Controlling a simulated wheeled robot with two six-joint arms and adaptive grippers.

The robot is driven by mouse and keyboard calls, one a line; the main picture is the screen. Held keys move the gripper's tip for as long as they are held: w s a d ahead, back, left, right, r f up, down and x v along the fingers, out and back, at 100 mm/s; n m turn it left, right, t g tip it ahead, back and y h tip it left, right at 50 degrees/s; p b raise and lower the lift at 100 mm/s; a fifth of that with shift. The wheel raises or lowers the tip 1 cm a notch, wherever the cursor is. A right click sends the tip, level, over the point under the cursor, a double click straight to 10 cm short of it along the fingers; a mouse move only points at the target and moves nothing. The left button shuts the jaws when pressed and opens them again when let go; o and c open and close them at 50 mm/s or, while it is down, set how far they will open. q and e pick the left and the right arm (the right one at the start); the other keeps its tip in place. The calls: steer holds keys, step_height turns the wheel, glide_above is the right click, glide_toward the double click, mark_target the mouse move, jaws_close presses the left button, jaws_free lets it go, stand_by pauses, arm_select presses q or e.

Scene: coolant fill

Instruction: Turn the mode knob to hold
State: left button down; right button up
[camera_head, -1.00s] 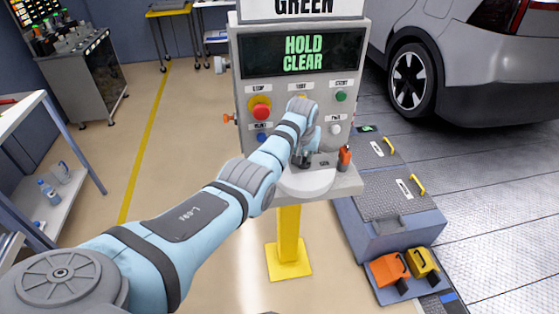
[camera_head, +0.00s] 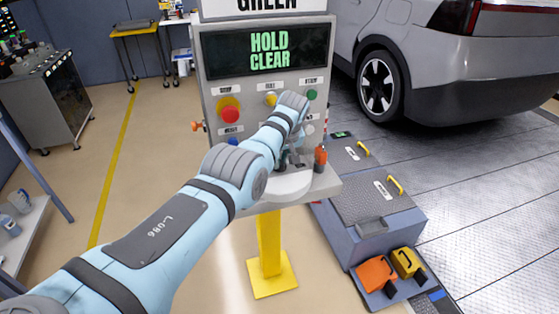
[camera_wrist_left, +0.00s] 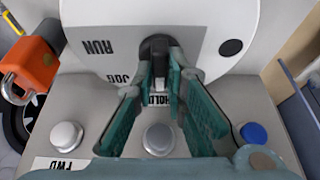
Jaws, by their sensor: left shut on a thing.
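The mode knob (camera_wrist_left: 157,50) is a black lever-shaped knob on a pale round dial (camera_wrist_left: 215,22) in the left wrist view. RUN, JOG and HOLD labels stand around it, and the lever lies toward the HOLD label (camera_wrist_left: 158,99), which the fingers partly frame. My left gripper (camera_wrist_left: 164,72) has its teal fingers on both sides of the lever, shut on it. My right gripper is in neither view.
The console screen (camera_head: 270,50) reads HOLD CLEAR. A red stop button (camera_head: 230,114), a green button (camera_head: 311,95) and an orange padlock (camera_head: 320,157) are nearby. Silver buttons (camera_wrist_left: 158,139) and a blue button (camera_wrist_left: 253,133) lie close to the fingers. A car (camera_head: 440,70) stands behind right.

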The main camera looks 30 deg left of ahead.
arm_select(q)
steer(key=shift+s+f, duration=0.1)
steer(key=c, duration=1.6)
jaws_free()
steer(key=shift+d+r, duration=0.1)
steer(key=shift+r, duration=0.5)
steer(key=v, duration=1.1)
steer(key=shift+f, duration=0.1)
